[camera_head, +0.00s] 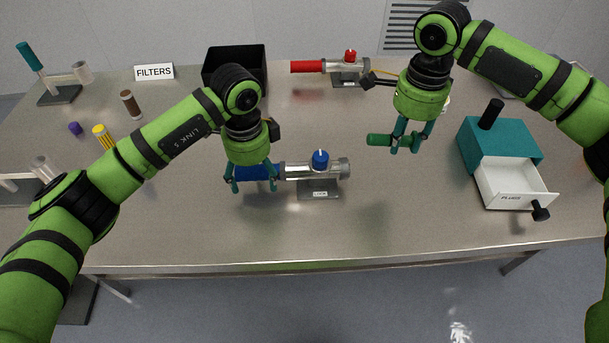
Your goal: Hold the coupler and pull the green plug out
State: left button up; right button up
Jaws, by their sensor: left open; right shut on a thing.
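A metal coupler (335,169) with a blue knob (320,157) sits on a small grey base marked LOCK, mid-table. A blue cylinder (262,173) extends from its left end. My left gripper (253,186) is open, with its fingers on either side of this blue part. My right gripper (405,150) is shut on the green plug (377,140). It holds the plug sideways, right of the coupler and apart from it. The plug's middle is partly hidden by the fingers.
A red-handled coupler (308,67) stands at the back. A black bin (236,58) and a FILTERS sign (154,72) are back left. A teal box (500,139) with an open white drawer (511,185) marked PLUGS stands right. The front of the table (400,225) is clear.

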pick_arm(q)
notch_tip(320, 180, up, 12)
dwell(0.5)
jog(key=shift+s, duration=0.1)
